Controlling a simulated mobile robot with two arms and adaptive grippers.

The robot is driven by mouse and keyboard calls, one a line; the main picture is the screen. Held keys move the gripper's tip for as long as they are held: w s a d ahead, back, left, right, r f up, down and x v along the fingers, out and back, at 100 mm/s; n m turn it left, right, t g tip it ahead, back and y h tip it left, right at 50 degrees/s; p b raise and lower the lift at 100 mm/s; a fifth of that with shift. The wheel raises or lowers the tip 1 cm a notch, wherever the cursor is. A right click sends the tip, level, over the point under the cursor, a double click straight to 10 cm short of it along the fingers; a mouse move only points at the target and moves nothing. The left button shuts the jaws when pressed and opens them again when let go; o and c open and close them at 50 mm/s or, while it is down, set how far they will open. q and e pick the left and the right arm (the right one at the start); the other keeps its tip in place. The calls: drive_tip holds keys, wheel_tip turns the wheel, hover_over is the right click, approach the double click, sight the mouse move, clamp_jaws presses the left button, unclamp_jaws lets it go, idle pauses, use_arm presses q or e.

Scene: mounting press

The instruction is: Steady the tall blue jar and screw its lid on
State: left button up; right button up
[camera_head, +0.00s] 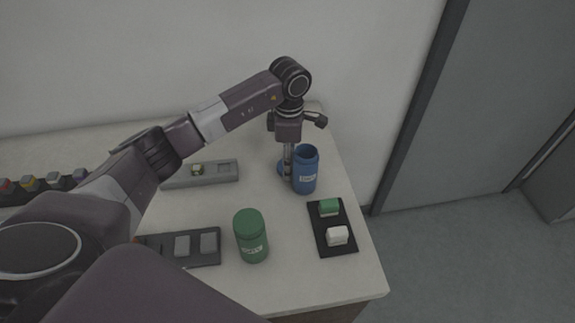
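The tall blue jar (308,178) stands upright near the table's right edge, with a pale label and an open top. A small blue round piece (281,168), which looks like its lid, shows just left of the jar, partly hidden by a finger. My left gripper (289,177) points down close to the jar's left side, in front of this piece. Its fingers are seen nearly edge-on, so I cannot tell whether they are open or grip anything, or whether they touch the jar. My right gripper is not in view.
A green jar (252,240) stands nearer the front. A black tray (323,240) with a green and a white block lies right of it. Grey panels (226,172) and a dark panel with grey buttons (208,244) lie to the left. A wall stands behind the table.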

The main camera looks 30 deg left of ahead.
use_arm(q)
drive_tip(key=shift+c, duration=0.2)
drive_tip(key=c, duration=0.4)
drive_tip(key=shift+c, duration=0.2)
drive_tip(key=shift+r, duration=0.15)
drive_tip(key=shift+r, duration=0.7)
wheel_tip(320, 180, up, 18)
drive_tip(key=b, duration=0.1)
drive_tip(key=shift+r, duration=0.2)
